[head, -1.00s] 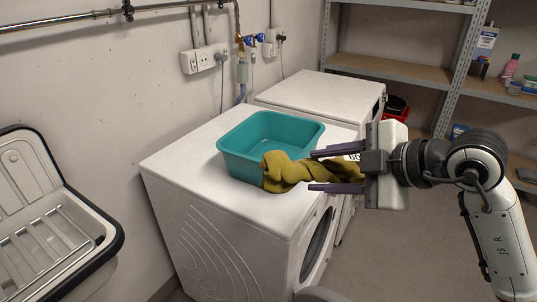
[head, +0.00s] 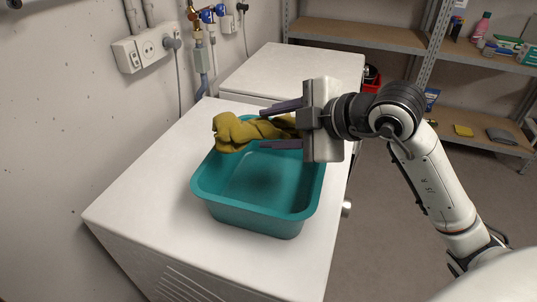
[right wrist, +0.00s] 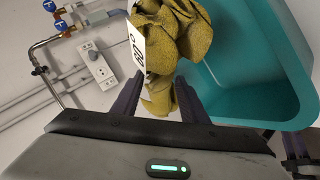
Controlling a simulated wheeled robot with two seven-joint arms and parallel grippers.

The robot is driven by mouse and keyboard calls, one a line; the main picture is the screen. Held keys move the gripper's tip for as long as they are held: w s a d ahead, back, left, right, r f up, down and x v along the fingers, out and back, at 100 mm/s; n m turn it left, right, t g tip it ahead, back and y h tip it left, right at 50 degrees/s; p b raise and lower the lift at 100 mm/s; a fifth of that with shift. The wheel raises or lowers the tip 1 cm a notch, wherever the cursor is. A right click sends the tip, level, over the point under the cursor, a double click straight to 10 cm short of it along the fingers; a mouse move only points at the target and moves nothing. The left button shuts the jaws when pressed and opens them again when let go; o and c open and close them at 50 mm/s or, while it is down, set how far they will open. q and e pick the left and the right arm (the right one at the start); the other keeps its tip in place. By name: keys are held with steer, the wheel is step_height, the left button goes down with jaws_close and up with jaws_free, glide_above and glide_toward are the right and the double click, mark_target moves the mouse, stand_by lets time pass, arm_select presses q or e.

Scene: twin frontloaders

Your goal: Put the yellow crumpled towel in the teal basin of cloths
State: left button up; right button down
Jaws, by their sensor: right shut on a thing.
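The yellow crumpled towel (head: 240,131) is held by my right gripper (head: 281,128) over the far rim of the teal basin (head: 262,222). In the right wrist view the towel (right wrist: 178,38) lies between the two dark fingers (right wrist: 160,97), with a white numbered tag (right wrist: 136,48) beside it. The teal basin (right wrist: 255,60) is to its right there. The basin stands upright on the near white machine, and the inside that shows is bare teal; the far part is hidden by the towel and gripper. My left gripper is not in view.
The near white machine top (head: 150,195) is clear to the left of the basin. A second white machine (head: 290,75) stands behind. Wall sockets (head: 148,48) and taps (head: 207,14) are at the upper left. Metal shelves (head: 375,36) with bottles and boxes stand at the back right.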

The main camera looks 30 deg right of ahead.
steer(key=shift+f, duration=0.45)
steer(key=shift+w+f+b, duration=0.1)
steer(key=shift+f+b, duration=0.65)
steer(key=shift+f, duration=2.05)
steer(key=c, duration=1.2)
jaws_free()
steer(key=shift+o, duration=0.8)
